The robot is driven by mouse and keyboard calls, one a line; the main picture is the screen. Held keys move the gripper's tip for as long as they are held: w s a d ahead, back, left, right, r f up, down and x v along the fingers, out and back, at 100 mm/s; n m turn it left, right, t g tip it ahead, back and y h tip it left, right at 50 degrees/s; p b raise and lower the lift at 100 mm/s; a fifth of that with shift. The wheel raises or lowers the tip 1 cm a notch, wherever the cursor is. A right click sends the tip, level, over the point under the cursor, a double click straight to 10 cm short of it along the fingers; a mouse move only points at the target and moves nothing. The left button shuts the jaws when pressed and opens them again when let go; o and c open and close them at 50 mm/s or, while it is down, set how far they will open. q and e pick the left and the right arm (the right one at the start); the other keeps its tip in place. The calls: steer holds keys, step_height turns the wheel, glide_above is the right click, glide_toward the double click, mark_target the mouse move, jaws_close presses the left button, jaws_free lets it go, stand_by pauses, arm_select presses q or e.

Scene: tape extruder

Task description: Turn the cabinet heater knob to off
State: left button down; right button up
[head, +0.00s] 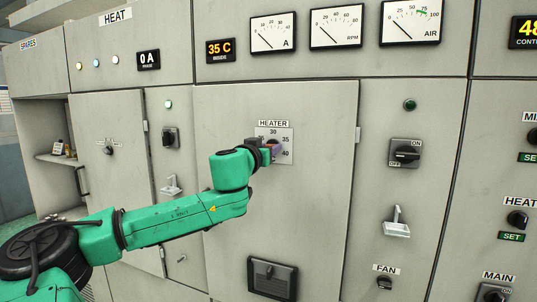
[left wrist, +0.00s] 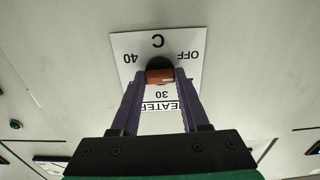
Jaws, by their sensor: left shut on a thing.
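The heater knob (left wrist: 160,76) has a reddish-brown grip on a dark round base. It sits in the middle of a white dial plate (head: 287,156) under a HEATER label on a grey cabinet door. In the left wrist view the dial plate (left wrist: 130,42) appears upside down, with OFF at upper right, 40 at upper left and 30 below. My left gripper (head: 275,148) is at the dial, its two purple fingers shut on either side of the knob. In the head view the gripper hides most of the knob. I cannot tell where the knob points. My right gripper is not in view.
A display (head: 220,50) above reads 35 C. A dark latch (head: 272,278) is below on the door. An open shelf (head: 55,158) is at far left.

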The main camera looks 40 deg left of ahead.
arm_select(q)
steer(key=n+b, duration=0.2)
steer(key=n, duration=0.3)
steer(key=shift+f, duration=0.2)
steer(key=shift+n, duration=0.4)
steer(key=shift+c, duration=2)
jaws_free()
steer(key=shift+r, duration=0.1)
steer(key=b+v, duration=0.5)
steer(key=v, duration=0.9)
steer(key=shift+s+d, duration=0.2)
steer(key=shift+s, duration=0.05)
